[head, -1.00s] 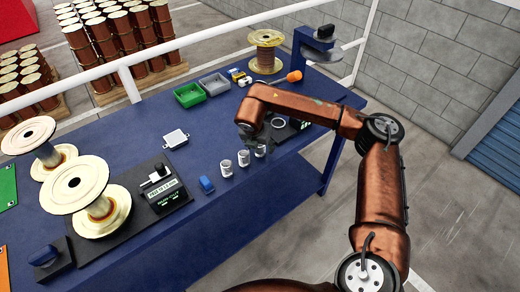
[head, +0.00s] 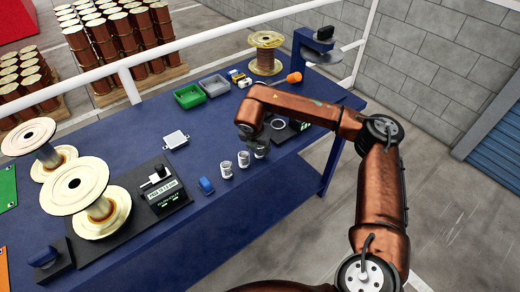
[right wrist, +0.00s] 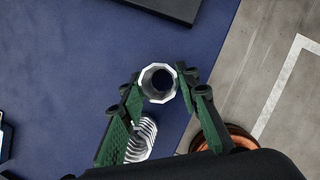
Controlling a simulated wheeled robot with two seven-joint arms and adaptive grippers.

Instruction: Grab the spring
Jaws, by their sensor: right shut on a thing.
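Three small silver springs stand upright in a row near the front edge of the blue table. The left one (head: 225,170) and the middle one (head: 243,160) stand free. My right gripper (head: 260,146) is down at the rightmost spring (head: 261,154) and partly covers it. In the right wrist view, my right gripper's green-padded fingers (right wrist: 160,92) are shut on that spring (right wrist: 158,83), seen end-on from above. A neighbouring spring (right wrist: 143,138) shows beside the left finger. My left gripper is not in view.
Large spools (head: 75,190) stand at left.

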